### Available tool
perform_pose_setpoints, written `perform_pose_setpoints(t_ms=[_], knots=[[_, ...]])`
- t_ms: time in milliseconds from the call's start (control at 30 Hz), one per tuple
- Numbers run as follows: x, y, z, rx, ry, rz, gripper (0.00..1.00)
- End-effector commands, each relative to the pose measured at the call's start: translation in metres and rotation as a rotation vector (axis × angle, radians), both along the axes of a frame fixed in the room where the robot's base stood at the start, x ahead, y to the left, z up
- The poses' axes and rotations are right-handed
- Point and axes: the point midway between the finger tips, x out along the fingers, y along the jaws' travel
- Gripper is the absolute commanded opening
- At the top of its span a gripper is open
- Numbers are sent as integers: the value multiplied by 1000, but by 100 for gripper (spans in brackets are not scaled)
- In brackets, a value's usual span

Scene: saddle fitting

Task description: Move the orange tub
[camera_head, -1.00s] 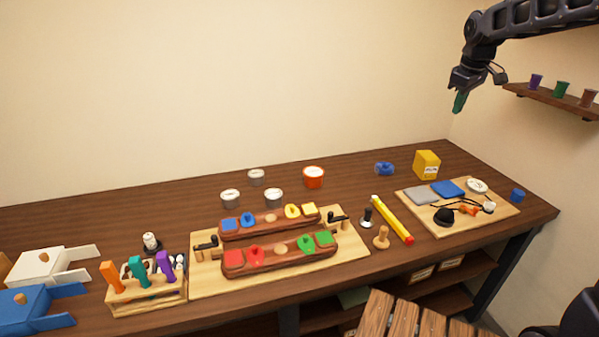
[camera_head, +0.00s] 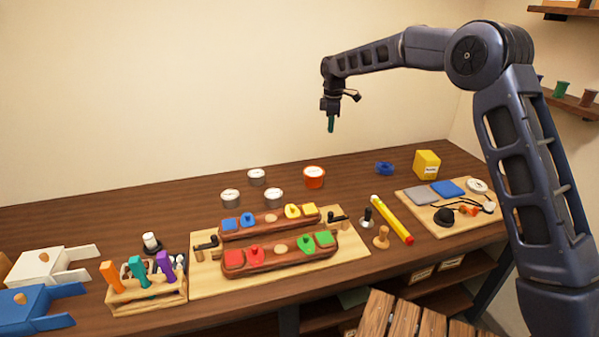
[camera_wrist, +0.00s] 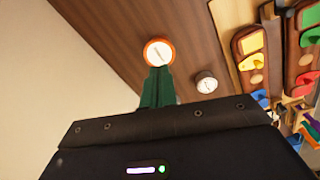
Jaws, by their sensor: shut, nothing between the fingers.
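The orange tub (camera_head: 314,177) stands upright on the dark wooden table, towards the back, with a pale round top. It also shows in the wrist view (camera_wrist: 159,52), just beyond my fingertips. My gripper (camera_head: 331,125) points down with its green fingers together and empty. It hangs in the air above and slightly to the right of the tub in the head view, clear of it. In the wrist view the green fingers (camera_wrist: 157,88) overlap the tub's near edge in the picture.
Grey tubs (camera_head: 273,195) stand left of the orange tub. Wooden saddles with coloured blocks (camera_head: 280,252) lie in front on a pale board (camera_head: 206,283). A blue object (camera_head: 384,168) and a yellow box (camera_head: 427,164) are to the right. The wall is close behind.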

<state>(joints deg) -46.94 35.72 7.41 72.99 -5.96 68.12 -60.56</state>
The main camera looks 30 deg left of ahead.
Motion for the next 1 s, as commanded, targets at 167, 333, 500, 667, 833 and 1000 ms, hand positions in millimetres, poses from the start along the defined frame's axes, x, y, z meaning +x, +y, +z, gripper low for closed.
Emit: perform_pose_setpoints(t_ms=[167,333,500,667,833,1000], knots=[[-27,68,-51,-23,24,157,0],[-51,114,-88,-37,39,274,0],[-65,135,-106,-44,45,333,0],[-67,139,-116,-45,47,343,0],[-67,138,-137,-47,48,342,0],[-68,139,-168,-47,48,343,0]])
